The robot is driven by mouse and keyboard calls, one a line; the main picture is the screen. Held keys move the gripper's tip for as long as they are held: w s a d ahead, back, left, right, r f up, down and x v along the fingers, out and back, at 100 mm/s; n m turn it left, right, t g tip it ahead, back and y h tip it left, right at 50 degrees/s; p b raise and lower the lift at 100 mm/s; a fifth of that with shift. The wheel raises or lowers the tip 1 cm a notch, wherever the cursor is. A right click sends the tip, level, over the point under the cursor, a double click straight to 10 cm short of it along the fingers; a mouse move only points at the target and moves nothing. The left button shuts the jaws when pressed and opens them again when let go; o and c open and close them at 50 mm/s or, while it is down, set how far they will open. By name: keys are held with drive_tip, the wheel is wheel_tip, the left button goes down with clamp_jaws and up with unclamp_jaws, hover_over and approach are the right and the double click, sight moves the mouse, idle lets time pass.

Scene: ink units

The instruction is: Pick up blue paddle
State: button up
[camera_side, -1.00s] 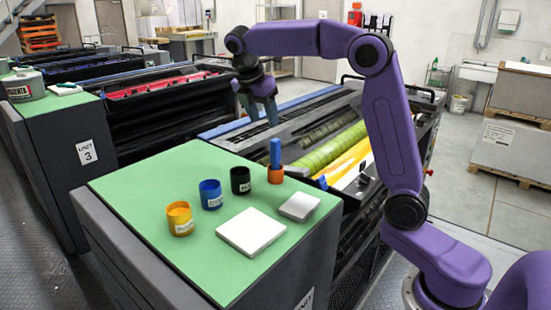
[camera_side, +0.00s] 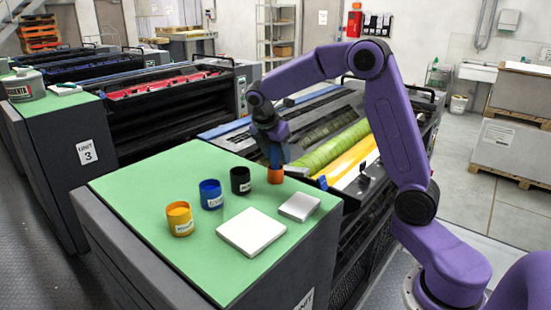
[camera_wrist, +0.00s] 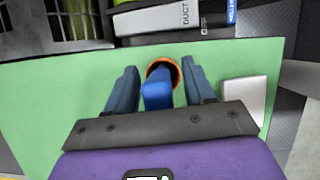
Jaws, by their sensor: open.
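The blue paddle (camera_wrist: 157,95) stands upright in an orange holder (camera_side: 275,174) on the green top of the press unit. In the wrist view it shows between the two fingers of my gripper (camera_wrist: 155,84), with the orange rim (camera_wrist: 164,62) behind it. My gripper is open, one finger on each side of the paddle, with a visible gap on both sides. In the side view my gripper (camera_side: 275,158) is pointing down just above the holder and hides most of the paddle.
A black cup (camera_side: 240,181), a blue cup (camera_side: 211,194) and a yellow cup (camera_side: 179,218) stand left of the holder. A large white pad (camera_side: 251,232) and a small white pad (camera_side: 299,207) lie in front. The press rollers (camera_side: 335,150) are just behind the green top (camera_side: 150,190).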

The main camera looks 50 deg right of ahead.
drive_tip(key=shift+d+f, duration=0.2)
drive_tip(key=shift+f, duration=0.25)
clamp_jaws()
drive_tip(key=shift+r, duration=0.15)
wheel_tip(320, 180, up, 10)
drive_tip(key=shift+f, duration=0.1)
